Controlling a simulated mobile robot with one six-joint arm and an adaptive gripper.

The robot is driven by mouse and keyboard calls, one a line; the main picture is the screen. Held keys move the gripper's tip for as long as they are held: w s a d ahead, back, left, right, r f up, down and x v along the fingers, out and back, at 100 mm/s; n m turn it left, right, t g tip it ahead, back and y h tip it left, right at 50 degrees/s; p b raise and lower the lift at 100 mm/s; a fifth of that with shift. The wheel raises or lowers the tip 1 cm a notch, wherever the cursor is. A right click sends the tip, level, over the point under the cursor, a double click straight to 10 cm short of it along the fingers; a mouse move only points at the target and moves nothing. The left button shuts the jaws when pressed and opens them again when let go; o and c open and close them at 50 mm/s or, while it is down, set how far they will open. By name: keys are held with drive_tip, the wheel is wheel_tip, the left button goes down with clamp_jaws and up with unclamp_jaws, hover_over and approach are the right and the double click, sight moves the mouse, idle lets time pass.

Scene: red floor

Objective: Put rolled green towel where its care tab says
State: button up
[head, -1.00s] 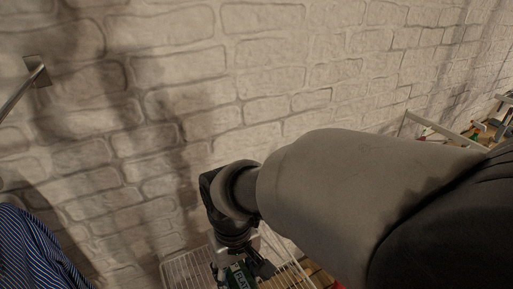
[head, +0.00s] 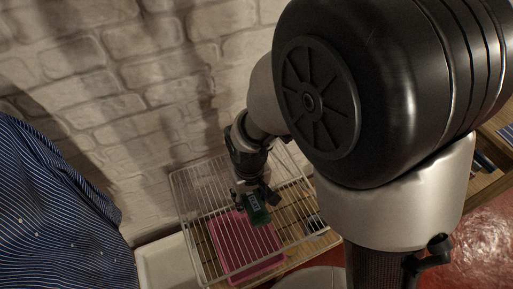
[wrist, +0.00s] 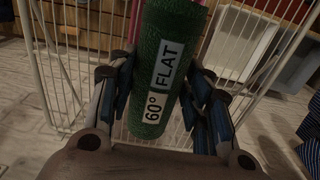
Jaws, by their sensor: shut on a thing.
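The rolled green towel (wrist: 148,112) is between the fingers of my gripper (wrist: 162,88) in the wrist view. Its white tab (wrist: 160,82) reads "60° FLAT". In the head view the towel (head: 260,215) hangs from my gripper (head: 254,196), over a white wire rack (head: 187,210). Whether the towel touches the wires is unclear. The rack's wires (wrist: 55,70) also show behind the towel in the wrist view.
A pink item (head: 232,245) lies beneath the rack wires on a wooden slatted surface (head: 292,228). A blue striped shirt (head: 50,215) hangs at left. A white brick wall (head: 120,100) stands close behind. My arm hides much of the right side.

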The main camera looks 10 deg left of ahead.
sight(251, 195)
drive_tip(key=shift+f+b, duration=0.45)
drive_tip(key=shift+f, duration=1.7)
drive_tip(key=shift+f, duration=0.1)
drive_tip(key=shift+f, duration=0.15)
drive_tip(key=o, duration=1.1)
drive_tip(key=shift+r, duration=0.2)
wheel_tip(251, 195, up, 12)
drive_tip(key=p, duration=0.2)
drive_tip(key=shift+r+p, duration=0.1)
drive_tip(key=shift+p, duration=0.25)
